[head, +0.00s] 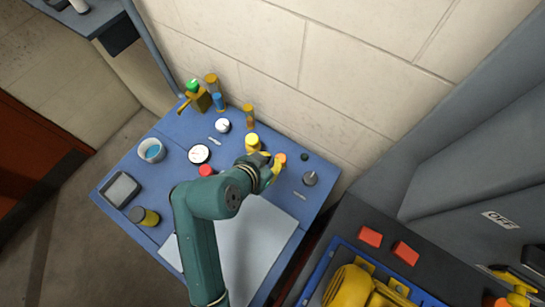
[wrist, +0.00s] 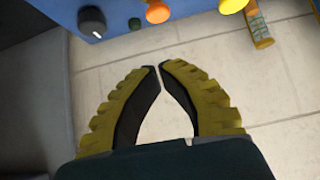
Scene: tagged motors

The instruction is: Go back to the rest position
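My gripper (wrist: 159,68) is in the wrist view with its two yellow, dark-lined fingers curved together. The tips almost touch, with only a thin slit between them, and nothing is held. In the head view my teal arm reaches over the blue table (head: 175,130), and my gripper (head: 275,172) is above its right part, near an orange round piece (head: 280,158). The wrist view shows this knob (wrist: 92,22) and orange piece (wrist: 157,11) beyond the fingers.
A pale wall (head: 290,60) stands close behind the table. A pale sheet (head: 260,240) lies in front. A yellow motor (head: 350,287) is at the lower right.

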